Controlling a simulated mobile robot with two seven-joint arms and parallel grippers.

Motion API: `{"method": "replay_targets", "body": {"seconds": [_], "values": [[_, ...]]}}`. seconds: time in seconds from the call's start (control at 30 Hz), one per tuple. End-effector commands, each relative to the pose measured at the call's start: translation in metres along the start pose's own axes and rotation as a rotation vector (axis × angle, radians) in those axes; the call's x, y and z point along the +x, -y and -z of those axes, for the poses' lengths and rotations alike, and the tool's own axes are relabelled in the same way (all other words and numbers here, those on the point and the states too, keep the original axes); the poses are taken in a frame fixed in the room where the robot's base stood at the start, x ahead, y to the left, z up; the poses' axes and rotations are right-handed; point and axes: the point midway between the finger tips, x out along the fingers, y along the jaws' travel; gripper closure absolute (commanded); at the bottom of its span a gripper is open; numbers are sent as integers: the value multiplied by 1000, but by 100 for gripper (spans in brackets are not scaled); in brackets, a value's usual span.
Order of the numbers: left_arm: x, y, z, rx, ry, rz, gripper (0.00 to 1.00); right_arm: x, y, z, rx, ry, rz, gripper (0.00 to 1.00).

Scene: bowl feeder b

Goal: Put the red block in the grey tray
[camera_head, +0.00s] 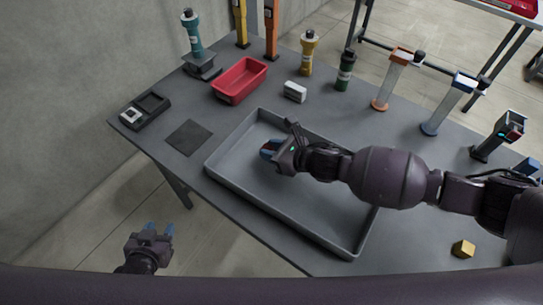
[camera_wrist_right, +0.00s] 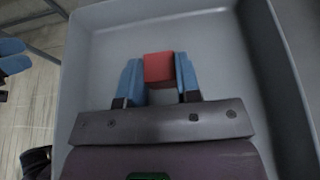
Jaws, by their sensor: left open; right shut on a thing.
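The red block (camera_wrist_right: 159,67) is between the blue fingers of my right gripper (camera_wrist_right: 160,78) in the right wrist view, which is shut on it. In the head view, my right gripper (camera_head: 270,150) is over the left part of the grey tray (camera_head: 240,185), and the block is mostly hidden there. The tray is large and shallow, and its floor is bare around the gripper. I cannot tell whether the block touches the tray floor. My left gripper (camera_head: 159,230) is open and empty, off the table at the lower left.
A red bin (camera_head: 240,82) stands behind the tray, with a white block (camera_head: 295,91) to its right. A dark square mat (camera_head: 188,137) lies left of the tray. A yellow block (camera_head: 463,249) lies at the front right. Several bottles and stands line the back edge.

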Motion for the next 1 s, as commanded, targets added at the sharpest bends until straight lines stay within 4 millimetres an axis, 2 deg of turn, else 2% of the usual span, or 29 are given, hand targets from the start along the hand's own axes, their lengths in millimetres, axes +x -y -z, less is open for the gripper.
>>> {"method": "replay_targets", "body": {"seconds": [0.1,0.2,0.67,0.7,0.8,0.87,1.0], "values": [[2,0,-4,1,3,0,57,8,-1,18,5,-2,0,92],[3,0,-6,1,3,0,57,11,-1,26,3,0,-1,92],[6,-1,-5,2,-2,-1,57,13,-1,32,1,0,-1,92],[6,-1,-5,2,-2,-1,57,13,-1,32,1,0,-1,68],[6,-1,-4,2,-2,-1,57,13,-1,31,1,0,-1,52],[6,-1,-4,2,-2,-1,57,13,-1,31,1,0,-1,44],[6,-1,-4,2,-2,-1,57,13,-1,31,1,0,-1,44]]}}
